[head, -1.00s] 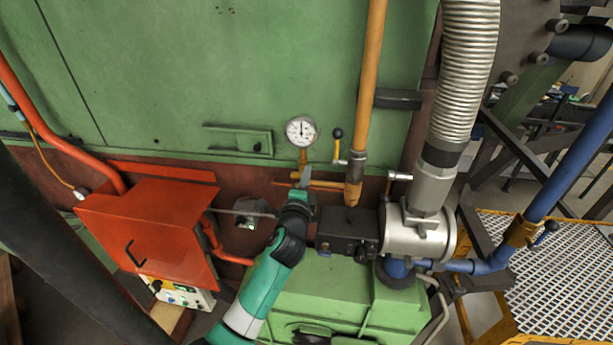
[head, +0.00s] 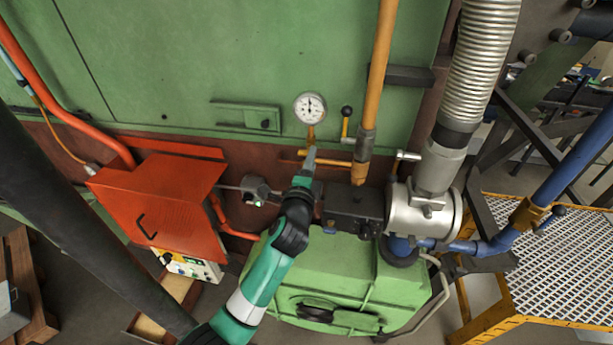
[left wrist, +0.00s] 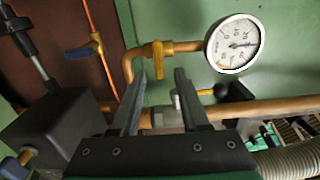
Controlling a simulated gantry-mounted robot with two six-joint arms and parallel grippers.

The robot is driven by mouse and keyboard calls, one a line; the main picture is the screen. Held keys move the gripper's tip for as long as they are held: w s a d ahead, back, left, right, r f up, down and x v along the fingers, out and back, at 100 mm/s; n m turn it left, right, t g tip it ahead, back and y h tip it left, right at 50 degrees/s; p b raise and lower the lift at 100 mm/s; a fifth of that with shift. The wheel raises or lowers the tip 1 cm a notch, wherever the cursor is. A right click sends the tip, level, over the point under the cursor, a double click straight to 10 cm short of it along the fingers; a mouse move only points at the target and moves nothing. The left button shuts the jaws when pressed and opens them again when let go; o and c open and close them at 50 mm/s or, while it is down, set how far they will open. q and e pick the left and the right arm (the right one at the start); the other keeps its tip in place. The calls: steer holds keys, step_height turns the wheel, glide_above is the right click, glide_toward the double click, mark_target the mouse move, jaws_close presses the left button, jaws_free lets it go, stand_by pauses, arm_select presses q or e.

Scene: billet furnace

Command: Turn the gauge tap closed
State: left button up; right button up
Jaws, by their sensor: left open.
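The round white gauge (head: 310,107) stands on a bent brass pipe in front of the green furnace wall. It also shows in the left wrist view (left wrist: 234,44). The gauge tap's small yellow handle (left wrist: 158,58) is on that pipe, left of the dial in the left wrist view. In the head view I cannot make the tap out clearly behind my gripper. My left gripper (head: 311,152) is just below the gauge. In the left wrist view its two dark fingers (left wrist: 160,74) are apart, with the tap handle showing between and beyond their tips. I cannot tell contact. My right gripper is not in view.
A yellow lever with a black knob (head: 346,112) stands right of the gauge, near a vertical orange pipe (head: 378,60). A dark box (head: 352,205) sits below. An orange cabinet (head: 160,205) is at the left. A blue-handled valve (left wrist: 80,50) shows in the left wrist view.

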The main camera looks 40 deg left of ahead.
arm_select(q)
steer(key=v, duration=0.8)
steer(key=shift+s, duration=0.25)
steer(key=shift+d, duration=0.2)
steer(key=s+d+r+n+t+h, duration=0.1)
steer(key=d+r+t, duration=0.1)
steer(key=r, duration=0.6)
steer(key=s+d+r+n+t, duration=0.1)
steer(key=d+r+n+t, duration=0.15)
steer(key=r, duration=0.55)
steer(key=s+d+r+n+t+h, duration=0.1)
steer(key=s+d+r+t, duration=0.1)
steer(key=r, duration=0.7)
steer(key=s+d+r+n+t+h, duration=0.5)
steer(key=s+d+r+h, duration=0.3)
steer(key=s+r, duration=0.3)
steer(key=shift+r+n+h, duration=0.35)
steer(key=shift+n+h, duration=0.25)
steer(key=shift+n, duration=0.25)
steer(key=shift+t, duration=0.25)
